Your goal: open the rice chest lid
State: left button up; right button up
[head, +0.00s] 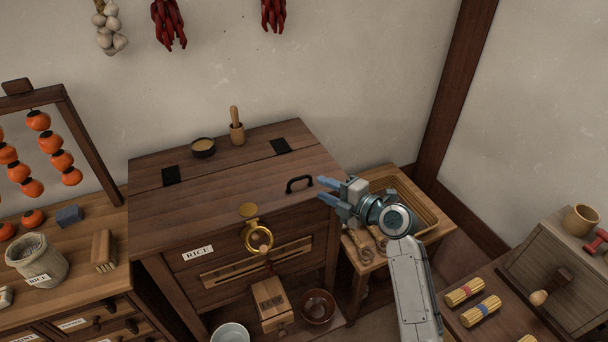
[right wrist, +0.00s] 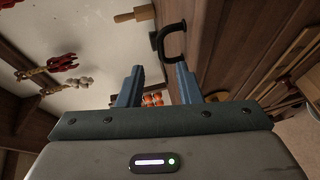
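The rice chest (head: 222,288) is a dark wooden box with a "RICE" label (head: 198,253). Its lid (head: 225,198) lies flat and shut, with two black hinges toward the back. A black arched handle (head: 300,184) stands on the lid near its right edge. A brass hasp with a ring (head: 257,234) hangs at the lid's front edge. My right gripper (head: 325,190) is open and empty, just right of the handle with its fingers pointing at it. In the right wrist view, the handle (right wrist: 161,40) is ahead of the open fingertips, apparently not between them. My left gripper is not in view.
A side table with a woven tray (head: 428,218) is close under my right arm. A rack of persimmons (head: 62,160) stands at left.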

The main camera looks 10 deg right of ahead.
aim_at(302, 178)
jog(key=p+x, duration=0.2)
jog(key=x, duration=0.4)
jog(key=shift+w+r, duration=0.1)
jog(key=shift+p+x, duration=0.5)
jog(key=shift+x, duration=0.3)
grip_shut()
